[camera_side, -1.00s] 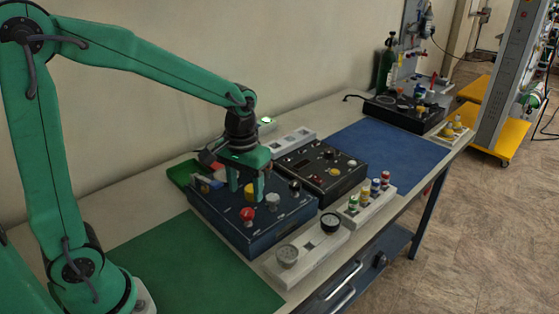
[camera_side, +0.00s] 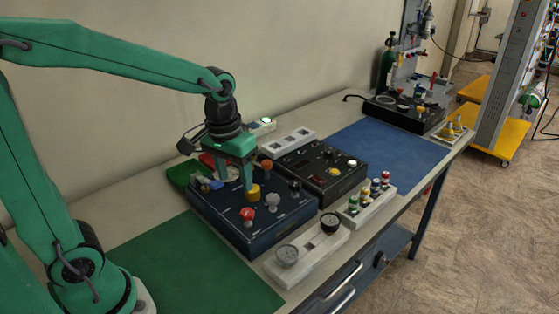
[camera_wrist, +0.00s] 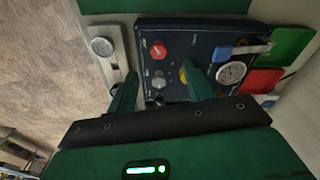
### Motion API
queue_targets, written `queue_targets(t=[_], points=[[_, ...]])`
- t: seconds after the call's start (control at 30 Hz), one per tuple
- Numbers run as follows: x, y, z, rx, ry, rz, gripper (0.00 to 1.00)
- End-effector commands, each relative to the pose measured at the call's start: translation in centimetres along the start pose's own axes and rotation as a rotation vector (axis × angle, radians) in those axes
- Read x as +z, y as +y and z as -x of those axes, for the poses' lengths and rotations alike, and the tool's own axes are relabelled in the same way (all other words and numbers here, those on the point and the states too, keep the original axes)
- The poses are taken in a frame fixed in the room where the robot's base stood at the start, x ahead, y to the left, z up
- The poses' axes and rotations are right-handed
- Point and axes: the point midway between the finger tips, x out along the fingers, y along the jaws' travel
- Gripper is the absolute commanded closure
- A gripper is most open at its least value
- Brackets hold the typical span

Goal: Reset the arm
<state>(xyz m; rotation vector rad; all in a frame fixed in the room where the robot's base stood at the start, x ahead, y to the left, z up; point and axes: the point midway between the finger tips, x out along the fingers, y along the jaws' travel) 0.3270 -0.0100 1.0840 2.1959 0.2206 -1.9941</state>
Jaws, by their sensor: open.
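My gripper (camera_side: 236,178) is open and empty above the left part of a dark blue control box (camera_side: 228,222). It also shows in the wrist view (camera_wrist: 161,82), with its two green fingers spread over the box. In the side view one finger overlaps the yellow knob (camera_side: 254,192); I cannot tell whether they touch. A red knob (camera_side: 247,213) and a grey knob (camera_side: 272,200) stand on the box in front of the gripper. A round white gauge (camera_wrist: 231,72) and a blue part (camera_wrist: 222,53) show at the right in the wrist view.
A black box (camera_side: 320,170) with knobs stands behind to the right. A pale gauge block (camera_side: 306,251) and a block with coloured fittings (camera_side: 367,203) lie along the front edge. A green mat (camera_side: 190,265) and a blue mat (camera_side: 385,150) are clear.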

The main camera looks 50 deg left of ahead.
Motion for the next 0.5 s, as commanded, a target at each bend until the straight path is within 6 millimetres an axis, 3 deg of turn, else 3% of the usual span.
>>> queue_targets(t=[0.2,0.5], points=[[2.2,-0.8,2.6,0.021,0.101,-0.053,0.48],[5.5,-1.9,5.0,0.039,0.235,-0.130,0.48]])
